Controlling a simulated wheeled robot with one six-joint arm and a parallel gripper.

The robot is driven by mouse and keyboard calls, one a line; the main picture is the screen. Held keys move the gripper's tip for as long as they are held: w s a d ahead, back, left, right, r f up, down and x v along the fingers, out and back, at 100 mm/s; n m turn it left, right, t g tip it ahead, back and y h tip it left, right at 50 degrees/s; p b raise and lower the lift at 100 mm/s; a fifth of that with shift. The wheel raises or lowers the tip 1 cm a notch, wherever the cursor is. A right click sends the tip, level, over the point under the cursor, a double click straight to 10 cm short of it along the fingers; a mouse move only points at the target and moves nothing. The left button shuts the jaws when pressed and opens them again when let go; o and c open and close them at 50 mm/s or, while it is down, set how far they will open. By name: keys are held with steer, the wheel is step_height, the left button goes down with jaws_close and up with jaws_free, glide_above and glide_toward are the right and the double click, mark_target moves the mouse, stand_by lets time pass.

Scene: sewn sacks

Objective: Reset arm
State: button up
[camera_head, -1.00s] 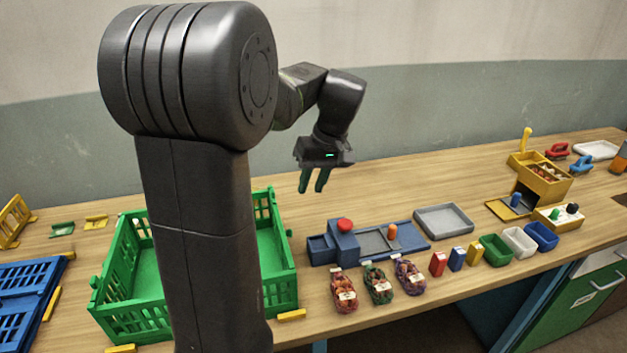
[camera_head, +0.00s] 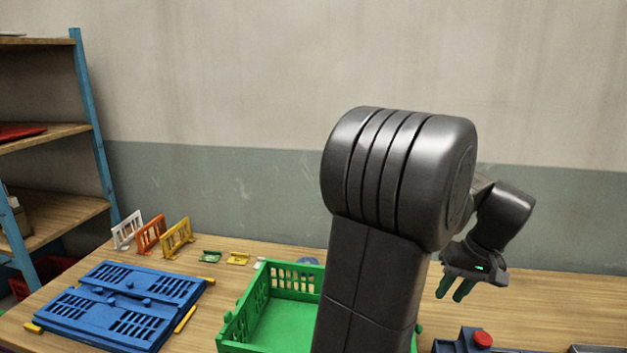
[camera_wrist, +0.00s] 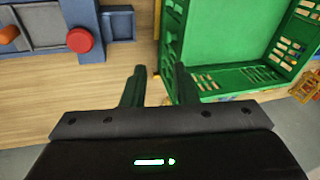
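My gripper (camera_head: 457,290) hangs above the wooden table at the right of the head view, with its two green-tipped fingers pointing down. In the wrist view the fingers of my gripper (camera_wrist: 156,85) stand apart with bare table between them, and nothing is held. The green crate (camera_head: 235,331) stands to the left of my gripper, partly hidden behind my arm. The crate also shows at the top right of the wrist view (camera_wrist: 172,45), and it looks empty in the part I see.
A blue device with a red button (camera_head: 482,339) stands below right of my gripper. A flat blue folded crate (camera_head: 125,303) lies at left, with white, orange and yellow panels (camera_head: 177,237) behind it. A shelf (camera_head: 60,133) stands far left. Bare table lies behind my gripper.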

steer(key=p+x, duration=0.1)
steer(key=x, duration=0.9)
steer(key=shift+f, duration=0.2)
steer(key=shift+s, duration=0.1)
steer(key=shift+r, duration=0.1)
